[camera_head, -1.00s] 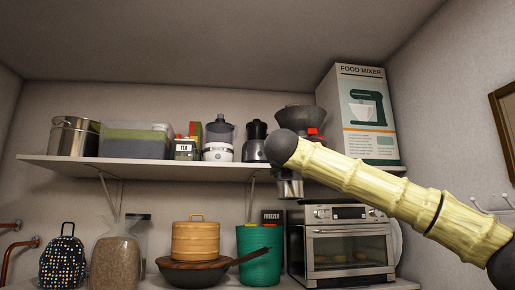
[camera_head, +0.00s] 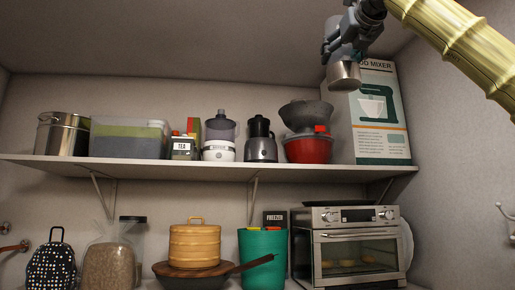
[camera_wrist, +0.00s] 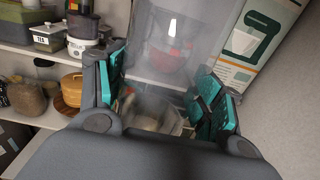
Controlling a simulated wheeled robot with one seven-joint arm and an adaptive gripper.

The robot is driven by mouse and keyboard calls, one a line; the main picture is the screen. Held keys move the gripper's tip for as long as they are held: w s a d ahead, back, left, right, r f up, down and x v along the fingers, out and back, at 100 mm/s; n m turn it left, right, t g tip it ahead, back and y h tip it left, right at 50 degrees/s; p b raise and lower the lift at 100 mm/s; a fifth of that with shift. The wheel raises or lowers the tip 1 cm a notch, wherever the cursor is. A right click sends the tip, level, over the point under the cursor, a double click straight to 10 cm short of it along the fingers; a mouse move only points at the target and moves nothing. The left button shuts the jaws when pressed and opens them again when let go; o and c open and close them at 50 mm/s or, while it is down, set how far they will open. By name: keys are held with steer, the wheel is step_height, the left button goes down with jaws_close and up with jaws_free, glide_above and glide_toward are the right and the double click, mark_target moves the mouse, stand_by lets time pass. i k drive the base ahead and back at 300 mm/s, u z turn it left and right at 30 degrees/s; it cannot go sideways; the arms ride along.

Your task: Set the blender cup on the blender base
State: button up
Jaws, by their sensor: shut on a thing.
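The blender cup shows as a silver, metal-ended vessel (camera_head: 345,76) high in the head view, in front of the food mixer box and well above the shelf. In the wrist view its clear wall (camera_wrist: 165,45) stands between teal finger pads. My gripper (camera_head: 342,52) is shut on it; it shows in the wrist view too (camera_wrist: 155,100). A silver and black appliance (camera_head: 261,148) and a white-based one with a dark clear top (camera_head: 219,150) stand on the shelf, left of and below the cup. I cannot tell surely which is the blender base.
A toaster oven (camera_head: 345,248) stands below. Space above the shelf items is free.

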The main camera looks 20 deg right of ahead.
mark_target(262, 146)
steer(key=i, duration=1.25)
